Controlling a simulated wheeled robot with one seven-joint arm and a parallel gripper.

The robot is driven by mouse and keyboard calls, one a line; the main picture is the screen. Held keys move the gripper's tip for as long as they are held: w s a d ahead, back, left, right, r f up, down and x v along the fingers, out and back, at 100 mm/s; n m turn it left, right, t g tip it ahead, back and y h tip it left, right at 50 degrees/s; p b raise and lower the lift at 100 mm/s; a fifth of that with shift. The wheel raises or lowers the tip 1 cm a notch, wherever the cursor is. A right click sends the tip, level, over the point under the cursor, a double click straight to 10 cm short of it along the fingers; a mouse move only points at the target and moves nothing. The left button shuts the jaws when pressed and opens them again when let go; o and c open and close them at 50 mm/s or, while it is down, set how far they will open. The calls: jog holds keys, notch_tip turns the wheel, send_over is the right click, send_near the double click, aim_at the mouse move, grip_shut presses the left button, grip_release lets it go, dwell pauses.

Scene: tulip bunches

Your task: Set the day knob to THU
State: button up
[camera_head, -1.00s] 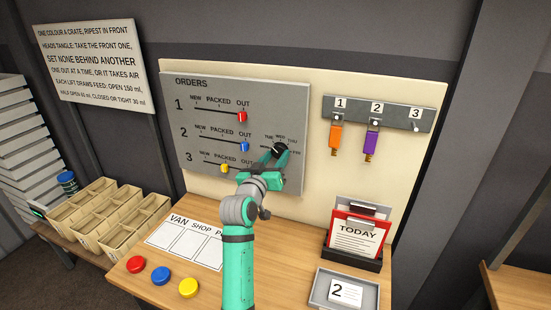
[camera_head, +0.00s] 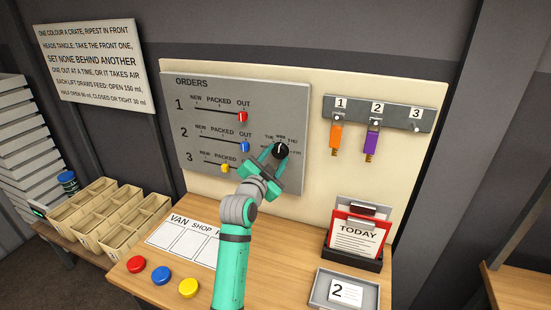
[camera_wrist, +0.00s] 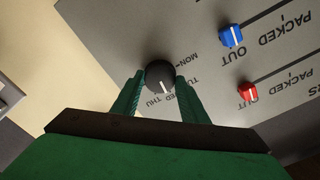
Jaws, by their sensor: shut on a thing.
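The black day knob (camera_head: 280,149) is at the lower right of the grey ORDERS board (camera_head: 285,105), with day labels around it. Its white pointer stands nearly upright, at about WED. In the wrist view the knob (camera_wrist: 160,74) shows its white mark toward the partly hidden WED label, with THU (camera_wrist: 153,103) beside it. My green gripper (camera_head: 275,160) is shut on the knob. Its fingers lie on either side of the knob in the wrist view (camera_wrist: 159,90). The FRI end of the dial is hard to read.
Red (camera_head: 243,117), blue (camera_head: 245,146) and yellow (camera_head: 225,168) sliders sit left of the knob. Orange (camera_head: 336,137) and purple (camera_head: 372,139) tags hang at right. A TODAY clipboard (camera_head: 355,238) and grey tray (camera_head: 368,296) stand on the wooden bench (camera_head: 290,255).

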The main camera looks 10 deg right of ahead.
jog(key=m, duration=0.4)
jog(key=shift+a, duration=0.1)
jog(key=shift+m, duration=1.7)
jog(key=shift+f, duration=0.1)
jog(key=o, duration=1.1)
jog(key=v, duration=1)
jog(key=shift+s+a, duration=0.1)
jog(key=shift+s, duration=0.25)
